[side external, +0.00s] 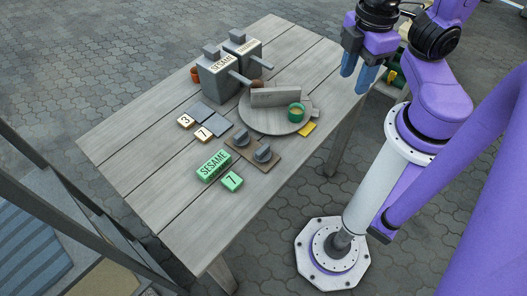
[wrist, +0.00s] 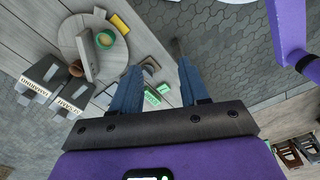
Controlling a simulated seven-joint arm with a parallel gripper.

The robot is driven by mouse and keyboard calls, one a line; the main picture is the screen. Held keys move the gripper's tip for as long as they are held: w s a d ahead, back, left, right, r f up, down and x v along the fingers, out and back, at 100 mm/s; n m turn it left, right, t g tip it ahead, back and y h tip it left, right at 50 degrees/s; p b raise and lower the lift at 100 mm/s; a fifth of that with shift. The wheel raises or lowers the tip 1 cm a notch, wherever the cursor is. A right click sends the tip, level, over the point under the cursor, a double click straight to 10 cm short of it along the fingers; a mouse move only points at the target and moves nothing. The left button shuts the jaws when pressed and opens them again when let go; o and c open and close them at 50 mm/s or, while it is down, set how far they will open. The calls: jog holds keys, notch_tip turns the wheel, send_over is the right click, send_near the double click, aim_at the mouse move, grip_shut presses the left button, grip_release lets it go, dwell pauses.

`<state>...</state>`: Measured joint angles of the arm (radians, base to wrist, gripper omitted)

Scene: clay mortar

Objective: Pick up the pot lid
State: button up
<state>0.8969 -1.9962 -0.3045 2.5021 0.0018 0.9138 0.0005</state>
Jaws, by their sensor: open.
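No thing is plainly a pot lid. Two grey knobs on brown square plates, possibly lids, lie on the table: one at left (side external: 241,137) and one at right (side external: 263,154). Two grey box-shaped pots, left (side external: 218,78) and right (side external: 243,52), stand at the back, each with a small grey block on top and a handle sticking out. They also show at the left of the wrist view (wrist: 42,75). My gripper (side external: 353,82) is open and empty, raised off the table's right side, apart from everything. Its blue fingers show in the wrist view (wrist: 158,66).
A round board (side external: 255,122) carries an upright grey slab (side external: 275,97) and a green cup (side external: 296,112). A yellow piece (side external: 307,129) lies beside it. Green blocks (side external: 213,165) and small number tiles (side external: 203,133) lie nearer. The table's front left is bare.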

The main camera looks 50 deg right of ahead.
jog(key=o, duration=0.7)
jog(key=n, duration=0.5)
send_over(262, 150)
notch_tip(262, 150, down, 9)
jog(key=f, duration=1.2)
jog(key=shift+w+d+f, duration=0.15)
jog(key=shift+w, duration=0.2)
jog(key=shift+s+a+f, duration=0.1)
jog(key=shift+s+f, duration=0.05)
jog(key=shift+f, duration=1.2)
jog(key=shift+s+a+f, duration=0.1)
jog(key=shift+s+f, duration=0.05)
jog(key=shift+f, duration=1.15)
